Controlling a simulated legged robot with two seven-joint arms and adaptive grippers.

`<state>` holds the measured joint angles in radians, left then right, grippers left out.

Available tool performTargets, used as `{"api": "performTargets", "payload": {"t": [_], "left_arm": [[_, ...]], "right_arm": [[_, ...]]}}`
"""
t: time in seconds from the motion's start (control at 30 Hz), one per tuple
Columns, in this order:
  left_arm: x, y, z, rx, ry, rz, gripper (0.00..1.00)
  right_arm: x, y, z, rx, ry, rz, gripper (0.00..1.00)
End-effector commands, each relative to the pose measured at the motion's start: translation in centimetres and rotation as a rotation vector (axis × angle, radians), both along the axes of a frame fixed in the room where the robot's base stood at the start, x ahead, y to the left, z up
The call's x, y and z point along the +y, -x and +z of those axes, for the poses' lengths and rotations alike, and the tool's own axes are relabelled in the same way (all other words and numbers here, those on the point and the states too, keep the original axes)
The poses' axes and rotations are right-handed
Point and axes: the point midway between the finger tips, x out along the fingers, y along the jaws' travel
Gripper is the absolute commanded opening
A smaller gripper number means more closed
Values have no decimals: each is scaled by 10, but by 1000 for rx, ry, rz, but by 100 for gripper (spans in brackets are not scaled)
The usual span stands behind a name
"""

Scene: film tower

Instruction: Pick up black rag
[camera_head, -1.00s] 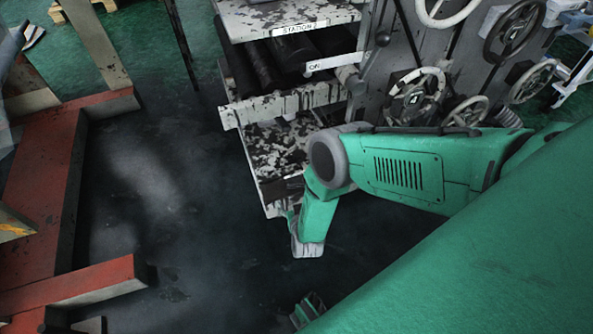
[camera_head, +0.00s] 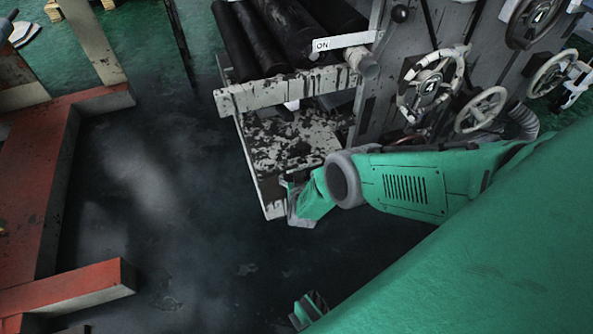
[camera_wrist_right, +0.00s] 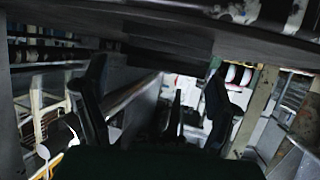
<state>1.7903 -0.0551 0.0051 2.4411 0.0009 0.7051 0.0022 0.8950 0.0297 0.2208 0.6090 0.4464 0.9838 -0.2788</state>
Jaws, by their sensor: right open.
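I cannot make out the black rag for certain in either view. The lower shelf (camera_head: 262,150) of the grey machine is pale with black blotches. My right gripper (camera_head: 298,203) overlaps the shelf's front right edge in the head view and hides part of it. In the right wrist view, the two dark fingers of the right gripper (camera_wrist_right: 156,85) stand wide apart. Nothing is clearly held between them. A broad dark surface (camera_wrist_right: 170,45) lies above and ahead of them. My left gripper is not seen.
Black rollers (camera_head: 265,40) and a stained crossbar (camera_head: 285,92) sit above the lower shelf. Several handwheels (camera_head: 482,109) are on the machine's right side. A red frame (camera_head: 40,180) stands at the left. The dark floor (camera_head: 170,200) between is clear.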

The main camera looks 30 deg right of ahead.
Motion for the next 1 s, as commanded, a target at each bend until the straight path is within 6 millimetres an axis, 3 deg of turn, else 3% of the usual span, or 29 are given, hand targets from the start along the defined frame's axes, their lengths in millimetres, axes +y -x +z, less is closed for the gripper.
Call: {"api": "performTargets", "payload": {"t": [0.03,0.2,0.57,0.73,1.0], "left_arm": [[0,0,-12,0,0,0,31],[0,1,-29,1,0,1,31],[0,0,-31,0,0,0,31],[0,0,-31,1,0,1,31],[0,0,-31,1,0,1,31]], "right_arm": [[-5,-6,-9,-2,0,-1,81],[-15,-23,-20,-1,-2,-1,81],[-18,-30,-19,1,-2,1,81],[-18,-30,-19,2,-1,0,28],[-18,-29,-19,1,-2,1,27]]}}
